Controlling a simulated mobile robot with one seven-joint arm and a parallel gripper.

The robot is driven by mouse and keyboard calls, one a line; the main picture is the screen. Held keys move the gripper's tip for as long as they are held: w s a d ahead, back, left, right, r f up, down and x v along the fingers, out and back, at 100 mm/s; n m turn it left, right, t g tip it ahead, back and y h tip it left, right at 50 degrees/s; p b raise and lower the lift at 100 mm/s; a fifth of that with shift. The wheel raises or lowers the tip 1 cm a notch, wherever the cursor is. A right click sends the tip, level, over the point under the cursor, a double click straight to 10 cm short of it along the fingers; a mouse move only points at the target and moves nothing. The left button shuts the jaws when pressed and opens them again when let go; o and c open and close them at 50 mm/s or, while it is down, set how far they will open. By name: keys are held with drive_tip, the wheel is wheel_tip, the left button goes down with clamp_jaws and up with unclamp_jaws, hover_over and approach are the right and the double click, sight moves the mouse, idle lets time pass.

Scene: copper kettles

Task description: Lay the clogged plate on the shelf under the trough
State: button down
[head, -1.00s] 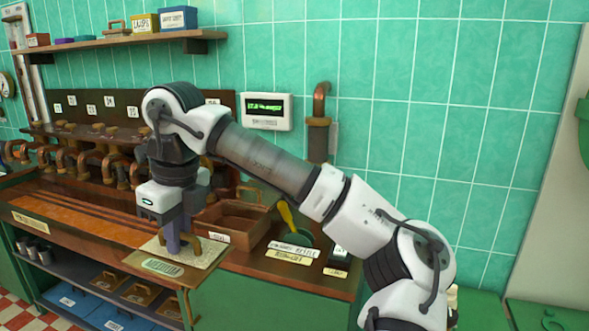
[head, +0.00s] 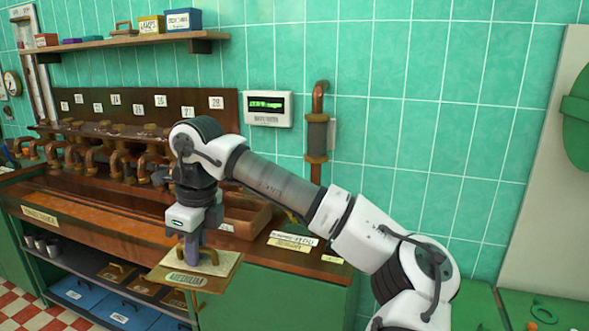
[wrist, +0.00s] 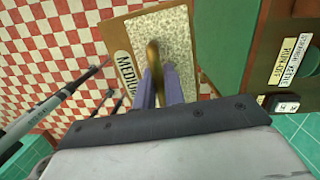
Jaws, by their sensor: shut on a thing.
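My gripper (head: 192,248) is shut on the brown handle (wrist: 153,58) of a flat plate (head: 225,268). The plate has a tan border, a pale speckled mesh and a label reading MEDIUM; it also shows in the wrist view (wrist: 178,28). It hangs roughly level in front of the counter's front edge, clear of the counter, with checkered floor beneath it in the wrist view. The trough (head: 95,222) is the long copper-brown channel along the counter to the left. The open shelf (head: 82,260) lies below it, left of the plate; my held plate hides its right end.
Brown handled plates (head: 118,272) lie on the shelf, with several small metal cups (head: 42,245) at its left end. Blue lidded boxes (head: 75,292) sit lower down. A wooden box (head: 245,215) and label cards (head: 290,241) are on the counter. Checkered floor (head: 30,305) is open at front left.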

drive_tip(key=w+d+f+n+g, duration=0.1)
drive_tip(key=w+d+f+n, duration=0.15)
drive_tip(key=f, duration=0.75)
drive_tip(key=w+d+f+n, duration=0.2)
drive_tip(key=d+f+n, duration=0.2)
drive_tip(key=f, duration=0.7)
drive_tip(key=w+d+f+n+g, duration=0.1)
drive_tip(key=w+d+f+n, duration=0.2)
drive_tip(key=f, duration=0.7)
drive_tip(key=s+d+f+n, duration=0.2)
drive_tip(key=s+f+n, duration=0.1)
drive_tip(key=f, duration=0.5)
drive_tip(key=s+d+f+n+h, duration=0.1)
drive_tip(key=s+d+f+n, duration=0.2)
drive_tip(key=f, duration=0.6)
drive_tip(key=s+d+f+n, duration=0.3)
drive_tip(key=s+f+n, duration=0.1)
drive_tip(key=f, duration=0.4)
drive_tip(key=shift+f+n+h, duration=0.25)
drive_tip(key=shift+n+h, duration=0.15)
drive_tip(key=shift+n, duration=0.05)
drive_tip(key=shift+d, duration=0.15)
drive_tip(key=shift+s, duration=0.1)
drive_tip(key=shift+r, duration=0.1)
